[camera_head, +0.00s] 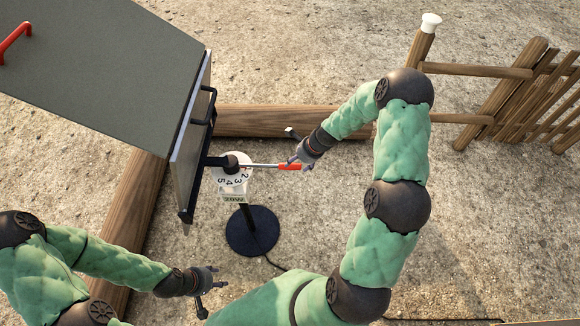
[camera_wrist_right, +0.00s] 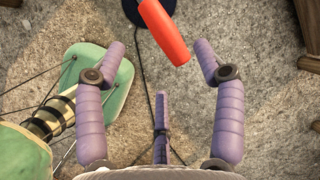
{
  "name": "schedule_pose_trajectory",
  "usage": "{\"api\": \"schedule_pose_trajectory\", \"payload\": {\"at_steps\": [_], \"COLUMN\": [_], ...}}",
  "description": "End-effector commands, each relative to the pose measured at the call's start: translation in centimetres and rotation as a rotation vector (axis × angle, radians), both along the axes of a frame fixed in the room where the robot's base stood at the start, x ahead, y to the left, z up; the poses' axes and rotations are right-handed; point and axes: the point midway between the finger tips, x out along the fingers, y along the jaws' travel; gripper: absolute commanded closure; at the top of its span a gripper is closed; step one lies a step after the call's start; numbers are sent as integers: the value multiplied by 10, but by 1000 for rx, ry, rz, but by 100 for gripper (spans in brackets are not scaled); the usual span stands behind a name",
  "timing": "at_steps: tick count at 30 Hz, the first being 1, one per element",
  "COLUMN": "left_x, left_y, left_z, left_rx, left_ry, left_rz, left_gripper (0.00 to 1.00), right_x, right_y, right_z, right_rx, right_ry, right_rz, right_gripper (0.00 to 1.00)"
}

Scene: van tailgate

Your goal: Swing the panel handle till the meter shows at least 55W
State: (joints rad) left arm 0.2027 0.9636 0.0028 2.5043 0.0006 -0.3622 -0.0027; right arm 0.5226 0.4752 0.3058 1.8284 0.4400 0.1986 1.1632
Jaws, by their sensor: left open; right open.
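The panel (camera_head: 190,130) stands tilted at the left, seen nearly edge-on. A metal handle rod with a red grip (camera_head: 289,166) sticks out to the right from a dark pivot (camera_head: 231,160) beside it. A white dial (camera_head: 232,181) with numbers 2 to 5 sits under the pivot. A small meter display (camera_head: 232,198) is below, too small to read. My right gripper (camera_head: 300,157) is open at the red grip's end. In the right wrist view the red grip (camera_wrist_right: 163,30) lies between the open fingertips, not clasped. My left gripper (camera_head: 209,280) is open and empty, low and left of the stand.
A round dark stand base (camera_head: 252,231) with a cable sits on gravel below the dial. Wooden beams (camera_head: 280,121) lie behind and left. A wooden fence (camera_head: 510,95) is at the upper right. A dark grey board with a red handle (camera_head: 15,38) fills the upper left.

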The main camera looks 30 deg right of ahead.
Motion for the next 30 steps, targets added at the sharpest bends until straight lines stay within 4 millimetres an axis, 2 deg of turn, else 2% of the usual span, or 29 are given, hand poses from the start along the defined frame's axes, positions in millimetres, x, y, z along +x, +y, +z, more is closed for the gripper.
{"api": "schedule_pose_trajectory", "payload": {"at_steps": [1, 3, 10, 15, 24, 26, 30], "left_x": [0, 0, 1, 1, 1, 1, 1], "left_y": [0, 0, 0, 0, 0, 0, 0], "left_z": [-7, -12, -23, -26, -25, -25, -25], "left_rx": [0, 0, 0, 0, 0, 0, 0], "left_ry": [0, -1, -1, -2, -2, -2, -2], "left_rz": [0, 0, 0, 1, 1, 1, 1], "left_gripper": [51, 51, 51, 51, 51, 51, 51], "right_x": [3, 7, 19, 22, 23, 23, 23], "right_y": [3, 6, 13, 15, 15, 15, 15], "right_z": [-13, -25, -52, -60, -61, -61, -61], "right_rx": [1, 1, 0, -2, -2, -2, -1], "right_ry": [1, 1, 0, -1, -1, -1, -1], "right_rz": [2, 2, 1, 2, 2, 2, 1], "right_gripper": [31, 31, 31, 31, 31, 45, 84]}}
